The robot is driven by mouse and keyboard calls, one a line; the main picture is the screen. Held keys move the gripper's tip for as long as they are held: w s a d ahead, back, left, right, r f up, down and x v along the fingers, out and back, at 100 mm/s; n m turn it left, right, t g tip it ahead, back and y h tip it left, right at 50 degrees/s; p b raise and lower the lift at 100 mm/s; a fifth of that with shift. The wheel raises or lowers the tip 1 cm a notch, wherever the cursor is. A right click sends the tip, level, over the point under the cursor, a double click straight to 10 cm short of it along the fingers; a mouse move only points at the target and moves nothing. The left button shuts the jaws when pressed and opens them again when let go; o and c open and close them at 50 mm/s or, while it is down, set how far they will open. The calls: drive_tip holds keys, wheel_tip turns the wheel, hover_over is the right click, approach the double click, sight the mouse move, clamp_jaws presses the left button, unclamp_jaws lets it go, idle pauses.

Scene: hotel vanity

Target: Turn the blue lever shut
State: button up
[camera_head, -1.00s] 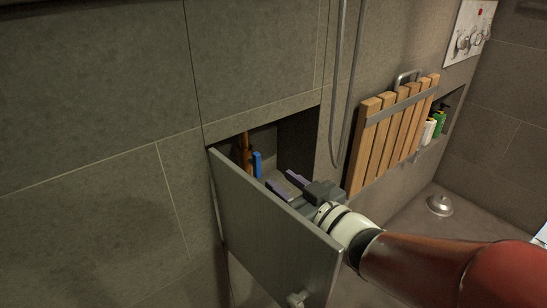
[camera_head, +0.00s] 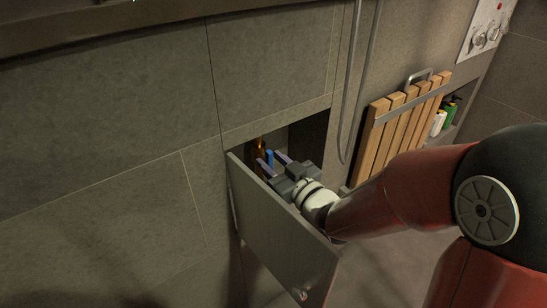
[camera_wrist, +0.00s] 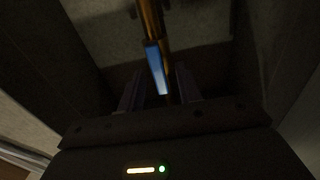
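The blue lever (camera_head: 270,157) is inside a recessed wall niche, next to a copper-coloured pipe (camera_head: 259,147). In the wrist view the blue lever (camera_wrist: 155,68) hangs along the pipe (camera_wrist: 150,20), its lower end lying between my fingers. My gripper (camera_head: 272,162) reaches into the niche with its two fingers apart, one on each side of the lever. In the wrist view the gripper (camera_wrist: 160,88) shows gaps between the fingers and the lever. The far ends of the fingers are dark and hard to make out.
A grey door panel (camera_head: 275,235) stands open in front of the niche, close beside my gripper and wrist. A folded wooden slat seat (camera_head: 400,120) and a hanging shower hose (camera_head: 345,100) are on the wall to the right. Bottles (camera_head: 440,121) stand in another niche.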

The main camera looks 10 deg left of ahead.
clamp_jaws()
drive_tip(key=shift+m, duration=0.4)
drive_tip(key=m, duration=0.4)
drive_tip(key=shift+w+d, duration=0.1)
drive_tip(key=shift+w+f+m+p, duration=0.15)
drive_tip(key=shift+m+p, duration=0.8)
drive_tip(key=shift+m, duration=2.3)
drive_tip(key=shift+f+m+p, duration=0.15)
drive_tip(key=shift+m+p, duration=0.75)
drive_tip(key=shift+m, duration=2.35)
